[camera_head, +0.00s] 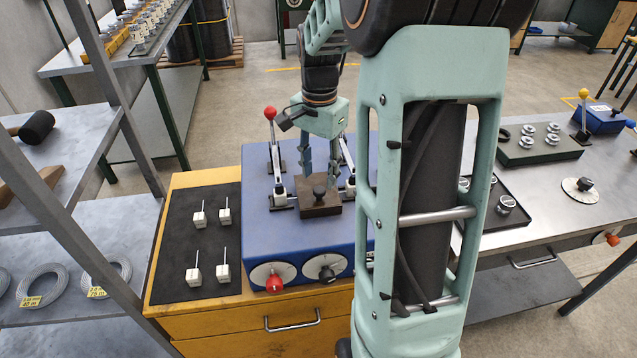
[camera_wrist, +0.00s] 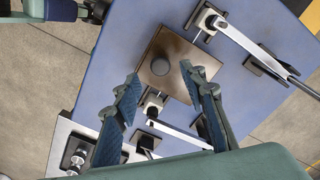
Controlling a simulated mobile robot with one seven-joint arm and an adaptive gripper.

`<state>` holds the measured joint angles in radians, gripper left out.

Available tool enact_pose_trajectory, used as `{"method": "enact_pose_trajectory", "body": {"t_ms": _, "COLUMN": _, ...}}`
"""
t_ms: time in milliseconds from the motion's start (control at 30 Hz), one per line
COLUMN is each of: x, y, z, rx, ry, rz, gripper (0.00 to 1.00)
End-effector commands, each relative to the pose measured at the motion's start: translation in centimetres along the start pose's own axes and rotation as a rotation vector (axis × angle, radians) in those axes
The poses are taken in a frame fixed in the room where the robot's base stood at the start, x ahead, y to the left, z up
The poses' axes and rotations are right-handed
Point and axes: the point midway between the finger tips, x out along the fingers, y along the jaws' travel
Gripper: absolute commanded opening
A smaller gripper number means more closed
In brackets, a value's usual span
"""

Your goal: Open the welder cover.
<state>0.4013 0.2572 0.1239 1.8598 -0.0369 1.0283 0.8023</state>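The welder (camera_head: 300,235) is a blue box on the yellow cabinet. Its cover appears to be the brown square plate (camera_head: 318,208) with a black knob (camera_head: 319,191) on top; it lies flat between clamps. In the wrist view the plate (camera_wrist: 165,48) and knob (camera_wrist: 186,68) are in plain sight. My gripper (camera_head: 320,172) points down over the plate. It also shows in the wrist view (camera_wrist: 164,78), with fingers spread apart and nothing between them.
White clamps (camera_head: 282,193) with a red-knobbed lever (camera_head: 270,113) stand beside the plate. The welder's front has a red dial (camera_head: 274,281) and a black dial (camera_head: 327,272). A black mat (camera_head: 200,245) holds several small white blocks. A steel table (camera_head: 550,210) stands at right.

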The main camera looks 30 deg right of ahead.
Motion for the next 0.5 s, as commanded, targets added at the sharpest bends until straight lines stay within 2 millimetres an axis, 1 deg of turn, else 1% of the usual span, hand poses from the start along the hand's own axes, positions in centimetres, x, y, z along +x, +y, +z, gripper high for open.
{"method": "enact_pose_trajectory", "body": {"t_ms": 33, "x": 0.9, "y": 0.1, "z": 0.0, "rx": 0.001, "ry": -0.003, "rz": 0.003, "gripper": 0.39}}
{"method": "enact_pose_trajectory", "body": {"t_ms": 100, "x": 2.0, "y": 0.1, "z": 0.0, "rx": 0.001, "ry": -0.003, "rz": 0.002, "gripper": 0.39}}
{"method": "enact_pose_trajectory", "body": {"t_ms": 200, "x": 3.2, "y": 0.1, "z": 0.0, "rx": 0.002, "ry": -0.001, "rz": 0.001, "gripper": 0.39}}
{"method": "enact_pose_trajectory", "body": {"t_ms": 333, "x": 4.2, "y": 0.0, "z": 0.0, "rx": 0.001, "ry": 0.0, "rz": 0.0, "gripper": 0.39}}
{"method": "enact_pose_trajectory", "body": {"t_ms": 500, "x": 4.4, "y": 0.0, "z": -0.1, "rx": 0.001, "ry": 0.001, "rz": -0.002, "gripper": 0.39}}
